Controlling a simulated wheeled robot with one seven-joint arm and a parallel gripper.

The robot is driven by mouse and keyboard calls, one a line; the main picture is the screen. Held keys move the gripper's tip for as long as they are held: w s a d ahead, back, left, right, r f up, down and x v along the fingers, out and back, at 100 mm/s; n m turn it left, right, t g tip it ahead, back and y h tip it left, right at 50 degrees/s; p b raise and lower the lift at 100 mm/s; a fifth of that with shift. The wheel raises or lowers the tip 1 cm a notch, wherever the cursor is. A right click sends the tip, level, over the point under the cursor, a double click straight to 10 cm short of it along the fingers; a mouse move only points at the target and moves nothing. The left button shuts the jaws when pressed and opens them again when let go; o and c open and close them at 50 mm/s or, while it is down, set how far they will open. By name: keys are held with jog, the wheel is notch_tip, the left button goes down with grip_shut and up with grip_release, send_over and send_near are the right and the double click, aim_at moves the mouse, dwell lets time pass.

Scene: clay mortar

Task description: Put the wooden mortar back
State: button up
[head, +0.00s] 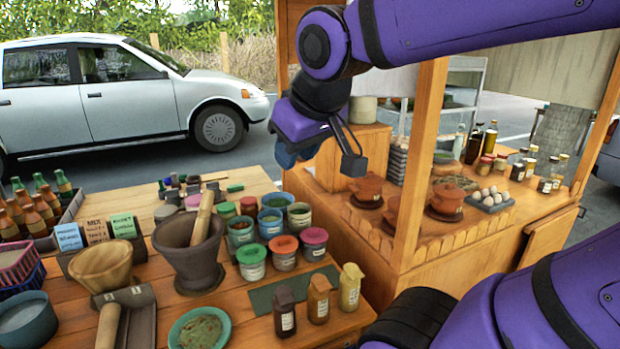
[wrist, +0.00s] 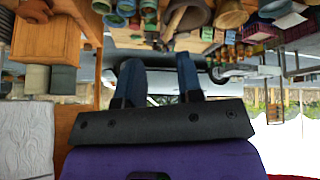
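The wooden mortar (head: 102,265), a light brown flared bowl, is on the left of the front wooden table. It is tilted, resting on a dark grey holder (head: 138,297). A wooden pestle (head: 108,325) lies in front of it. The dark clay mortar (head: 189,258) stands just to its right, with another wooden pestle (head: 203,216) leaning in it. My gripper (head: 320,160) is in the air beyond and right of the mortars, well apart from them. In the upside-down wrist view my gripper (wrist: 158,70) has its two blue fingers apart, with nothing between them.
Card labels (head: 96,231) and bottles (head: 34,210) stand behind left. A second counter with clay pots (head: 446,198) and an upright post (head: 416,170) is at right.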

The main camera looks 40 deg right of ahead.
jog(key=s+a+f+g, duration=0.1)
jog(key=s+a+f, duration=0.1)
jog(key=s, duration=0.3)
jog(key=shift+s+f+m+y, duration=0.2)
jog(key=shift+m+y, duration=0.1)
jog(key=shift+y, duration=0.1)
